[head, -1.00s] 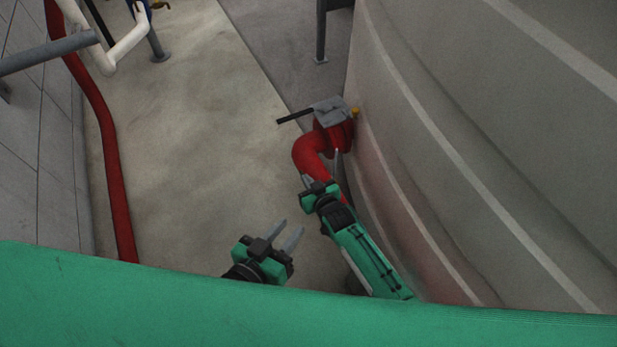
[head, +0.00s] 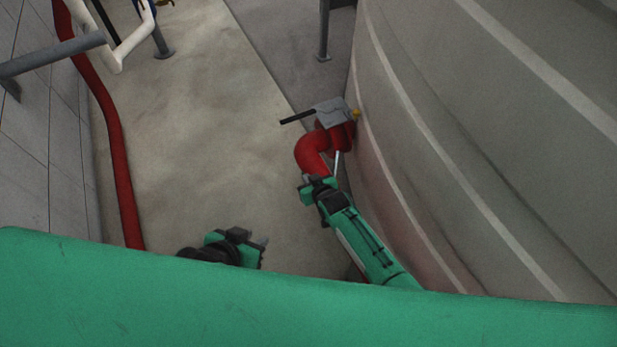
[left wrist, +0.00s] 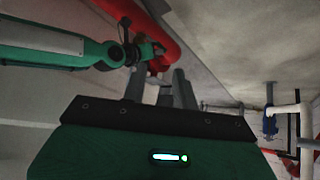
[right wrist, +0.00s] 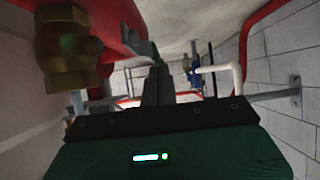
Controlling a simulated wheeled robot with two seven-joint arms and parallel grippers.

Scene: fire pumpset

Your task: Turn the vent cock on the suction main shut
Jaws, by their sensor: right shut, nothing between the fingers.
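The red suction main (head: 311,150) bends up beside the tank wall, under a grey box with a black lever. My right gripper (head: 336,163) is shut and empty, its fingertips close to this pipe. In the right wrist view its fingers (right wrist: 158,84) are together, with the red pipe (right wrist: 105,18) to their upper left. A brass fitting (right wrist: 68,52) hangs by that pipe, left of and apart from the fingers. I cannot tell whether it is the vent cock; no cock handle shows clearly. My left gripper (head: 263,243) is open and empty; its fingers (left wrist: 158,88) stand apart.
The grey box (head: 333,112) and black lever (head: 297,117) sit above the pipe bend, with a small yellow part (head: 356,114) beside them. The curved tank wall (head: 470,150) closes the right side. A red hose (head: 118,170) runs at left. The floor (head: 215,120) between is clear.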

